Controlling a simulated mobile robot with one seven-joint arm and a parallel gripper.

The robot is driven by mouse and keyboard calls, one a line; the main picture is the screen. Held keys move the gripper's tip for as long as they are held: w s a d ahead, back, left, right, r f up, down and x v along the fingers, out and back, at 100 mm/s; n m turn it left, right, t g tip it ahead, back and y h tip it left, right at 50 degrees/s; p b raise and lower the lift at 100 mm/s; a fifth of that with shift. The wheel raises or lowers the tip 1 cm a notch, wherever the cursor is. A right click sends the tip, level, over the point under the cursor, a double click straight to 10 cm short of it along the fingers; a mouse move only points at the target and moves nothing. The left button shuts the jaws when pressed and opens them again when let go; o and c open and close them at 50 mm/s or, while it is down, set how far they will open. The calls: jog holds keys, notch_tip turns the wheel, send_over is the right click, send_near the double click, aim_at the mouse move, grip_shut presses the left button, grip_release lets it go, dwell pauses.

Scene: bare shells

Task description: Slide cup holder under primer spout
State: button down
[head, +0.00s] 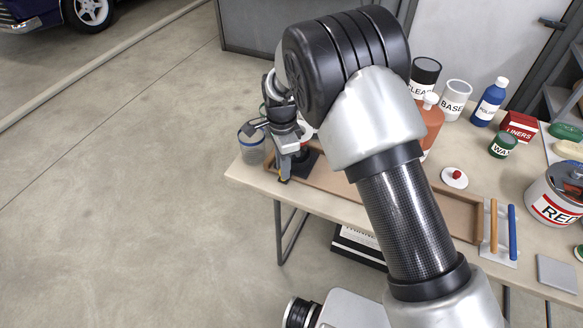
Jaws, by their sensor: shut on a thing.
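My gripper (284,176) is over the left end of the brown tray on the workbench. It is shut on a dark, squarish piece (309,163) that looks like the cup holder, though my gripper and arm cover much of it. A small white rim shows behind my gripper, and I cannot tell whether it is a cup. An orange-red container with a white top (431,113) stands at the back, partly behind my arm. It may be the primer dispenser; its spout is hidden.
The brown tray (459,219) runs along the bench front, its middle hidden by my arm. A clear blue-rimmed jar (250,151) stands at the left corner. Cans, a blue bottle (488,104) and a red box (519,126) stand right. A red-knobbed white disc (454,178) lies nearer.

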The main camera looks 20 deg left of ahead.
jog(key=shift+a, duration=0.45)
jog(key=c, duration=1.6)
grip_release()
jog(key=shift+a, duration=0.15)
jog(key=shift+o, duration=0.2)
jog(key=shift+r, duration=0.15)
notch_tip(320, 180, up, 17)
jog(key=p, duration=0.1)
jog(key=shift+r, duration=0.1)
